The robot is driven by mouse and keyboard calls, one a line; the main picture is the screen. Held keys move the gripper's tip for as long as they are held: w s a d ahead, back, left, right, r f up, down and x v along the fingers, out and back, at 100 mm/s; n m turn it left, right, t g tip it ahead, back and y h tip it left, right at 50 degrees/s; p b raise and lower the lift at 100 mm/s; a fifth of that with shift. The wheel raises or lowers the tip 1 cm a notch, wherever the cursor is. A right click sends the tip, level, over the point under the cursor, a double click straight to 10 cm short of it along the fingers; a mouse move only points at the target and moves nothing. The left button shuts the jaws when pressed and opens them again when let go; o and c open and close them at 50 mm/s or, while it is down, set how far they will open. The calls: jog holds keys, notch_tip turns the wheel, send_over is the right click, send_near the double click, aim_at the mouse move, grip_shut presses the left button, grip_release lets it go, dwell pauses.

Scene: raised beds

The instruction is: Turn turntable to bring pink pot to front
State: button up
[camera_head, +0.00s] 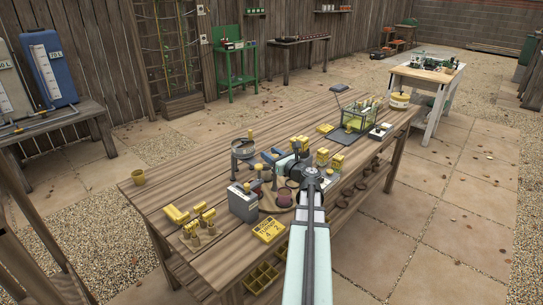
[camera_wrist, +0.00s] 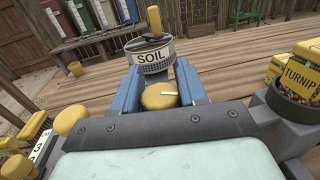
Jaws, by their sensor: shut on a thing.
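My gripper (camera_head: 271,157) reaches over the middle of the wooden table, its blue fingers pointing left. A round tan turntable (camera_head: 268,205) lies below my wrist in the head view, partly hidden by my arm. A dark reddish pot (camera_head: 285,197) stands on it; I cannot tell whether this is the pink pot. What the knob is fixed to is hidden.
A sieve marked SOIL (camera_wrist: 150,58) stands just beyond the fingers. A grey box (camera_head: 243,204) stands left of the turntable. A yellow seed block (camera_head: 269,230) lies in front.

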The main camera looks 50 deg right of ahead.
jog(key=n+y, duration=0.1)
jog(key=y, duration=0.1)
jog(key=n+y, duration=0.3)
jog(key=y, duration=0.2)
jog(key=shift+a+n, duration=0.3)
jog(key=shift+a, duration=0.1)
jog(key=o, duration=1)
jog(key=v, duration=1.4)
jog(key=shift+w+d+r, duration=0.1)
jog(key=shift+r, duration=0.1)
